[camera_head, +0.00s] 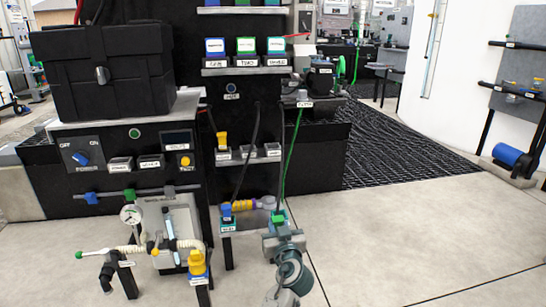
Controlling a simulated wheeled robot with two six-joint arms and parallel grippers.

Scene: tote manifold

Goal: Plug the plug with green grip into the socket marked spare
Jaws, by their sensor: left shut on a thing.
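The plug with the green grip (278,217) is low in the middle of the head view, with a thin green cable (291,152) rising from it. My left gripper (280,228) is shut on this plug, just right of a small low shelf. A row of small labelled sockets (248,153) sits on the dark cabinet above; the leftmost holds a yellow plug (222,141). A blue plug (227,212) stands at the low shelf's left end. The labels are too small to read, so I cannot tell which socket is marked spare. My right gripper is not in view.
A black case (102,72) sits on the panel at left. A gauge and hoses (130,214) stand at lower left. The concrete floor (420,230) at right is clear.

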